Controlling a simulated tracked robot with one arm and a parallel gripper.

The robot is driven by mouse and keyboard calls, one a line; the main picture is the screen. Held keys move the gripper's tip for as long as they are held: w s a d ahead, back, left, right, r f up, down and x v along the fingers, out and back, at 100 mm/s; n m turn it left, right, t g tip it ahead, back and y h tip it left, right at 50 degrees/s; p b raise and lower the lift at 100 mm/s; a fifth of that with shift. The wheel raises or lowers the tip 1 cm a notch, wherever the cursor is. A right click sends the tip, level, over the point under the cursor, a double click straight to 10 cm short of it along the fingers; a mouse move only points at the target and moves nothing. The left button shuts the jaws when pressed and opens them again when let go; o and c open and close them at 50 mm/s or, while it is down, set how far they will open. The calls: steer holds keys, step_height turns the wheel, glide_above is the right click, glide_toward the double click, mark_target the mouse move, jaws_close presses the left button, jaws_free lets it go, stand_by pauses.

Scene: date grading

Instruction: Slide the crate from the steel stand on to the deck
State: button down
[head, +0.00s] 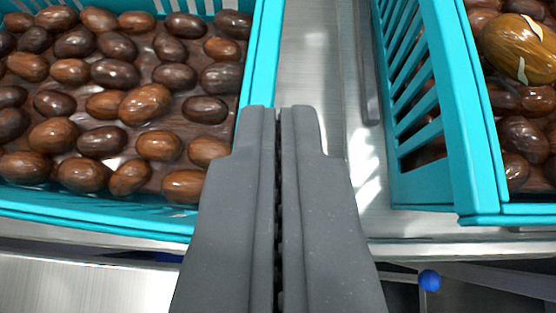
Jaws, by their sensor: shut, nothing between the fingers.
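Two turquoise slatted crates show in the head view. The left crate (262,70) holds many brown dates in a dark layer. The right crate (462,130) holds dates too, with one larger, shiny golden-brown date (520,46) near its top. Both crates rest on a steel surface (308,65), which seems to be the stand. My gripper (278,112) is shut and empty. Its fingertips overlap the right edge of the left crate in the picture; I cannot tell whether they touch it. The far ends of both crates are out of view. I cannot make out the deck with certainty.
A strip of bare steel lies between the crates, with an upright metal bar (362,70) beside the right crate. A brushed metal surface (80,285) is at the lower left. A blue ball knob (429,280) on a rod is at the lower right.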

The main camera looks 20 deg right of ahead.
mark_target(278, 4)
steer(key=w, duration=0.2)
steer(key=w+d+f, duration=0.1)
steer(key=w, duration=0.1)
steer(key=w+d+b, duration=0.1)
steer(key=w, duration=0.1)
steer(key=shift+w+f, duration=0.2)
steer(key=shift+w, duration=0.05)
